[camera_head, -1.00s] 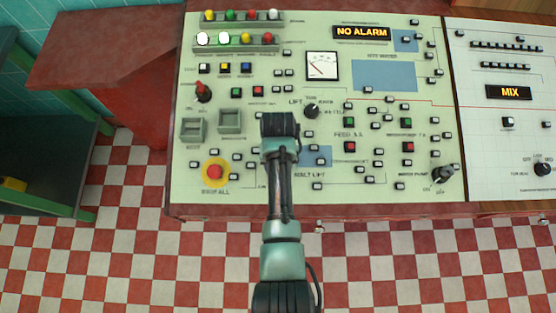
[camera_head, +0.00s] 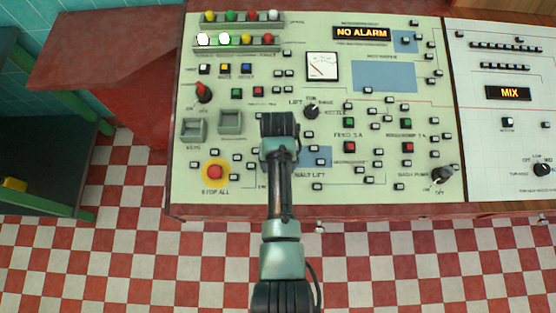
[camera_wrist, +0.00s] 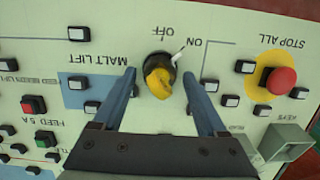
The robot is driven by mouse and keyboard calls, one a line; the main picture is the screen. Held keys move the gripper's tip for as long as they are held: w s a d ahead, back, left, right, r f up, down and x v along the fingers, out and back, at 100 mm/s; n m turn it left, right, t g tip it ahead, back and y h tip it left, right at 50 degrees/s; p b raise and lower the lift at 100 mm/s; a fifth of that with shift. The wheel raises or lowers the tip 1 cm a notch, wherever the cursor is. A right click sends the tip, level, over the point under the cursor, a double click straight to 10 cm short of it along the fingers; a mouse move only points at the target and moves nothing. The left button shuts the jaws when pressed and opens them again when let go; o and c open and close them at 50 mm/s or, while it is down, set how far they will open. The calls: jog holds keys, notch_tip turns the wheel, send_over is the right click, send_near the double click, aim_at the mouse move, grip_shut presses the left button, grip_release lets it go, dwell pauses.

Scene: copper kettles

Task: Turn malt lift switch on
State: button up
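The malt lift switch (camera_wrist: 159,80) is a yellow knob on a dark round base, in the middle of the wrist view. The labels MALT LIFT, OFF and ON around it appear upside down. A small white pointer at its base slants up and right, towards the ON label. My gripper (camera_wrist: 160,74) is open, with one finger on each side of the knob. A gap shows on the left; on the right I cannot tell if the finger touches. In the head view my arm hides the switch and the fingers.
The red STOP ALL button (camera_wrist: 281,80) on its yellow ring lies to the right in the wrist view; it also shows in the head view (camera_head: 215,172). A grey key box (camera_wrist: 284,142) stands near the right finger. Small push buttons and a red button (camera_wrist: 34,105) lie left.

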jog(key=shift+s, duration=0.1)
notch_tip(320, 180, up, 13)
jog(key=shift+b, duration=0.3)
dwell(0.4)
dwell(0.4)
